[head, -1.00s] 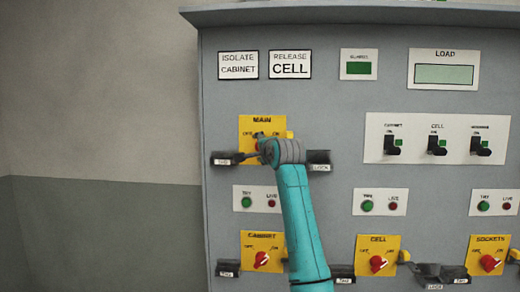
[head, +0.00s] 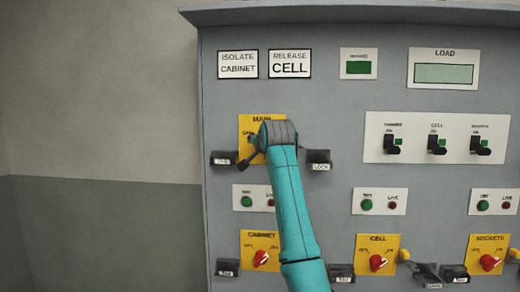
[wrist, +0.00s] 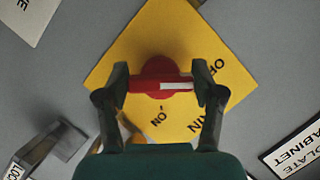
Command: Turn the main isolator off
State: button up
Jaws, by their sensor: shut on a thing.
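The main isolator is a red rotary knob (wrist: 150,72) with a white mark, on a yellow plate (wrist: 150,32) that also shows in the head view (head: 247,125). In the wrist view my gripper (wrist: 161,86) has a finger at each end of the knob's bar and is shut on it. The white mark points right in that view, toward the OFF lettering; ON is below the knob. In the head view my arm hides the knob and most of the gripper.
Black TAG (head: 222,158) and LOCK (head: 319,157) holders flank the main plate. Below are the cabinet isolator (head: 261,259), cell isolator (head: 378,263) and sockets isolator (head: 489,262). Three black switches sit on a white plate (head: 437,119) at right.

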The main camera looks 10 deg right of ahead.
jog(key=shift+f, duration=0.1)
jog(key=o, duration=1.1)
jog(key=shift+o, duration=0.2)
jog(key=shift+s, duration=0.1)
jog(key=v, duration=1.1)
jog(key=shift+s, duration=0.35)
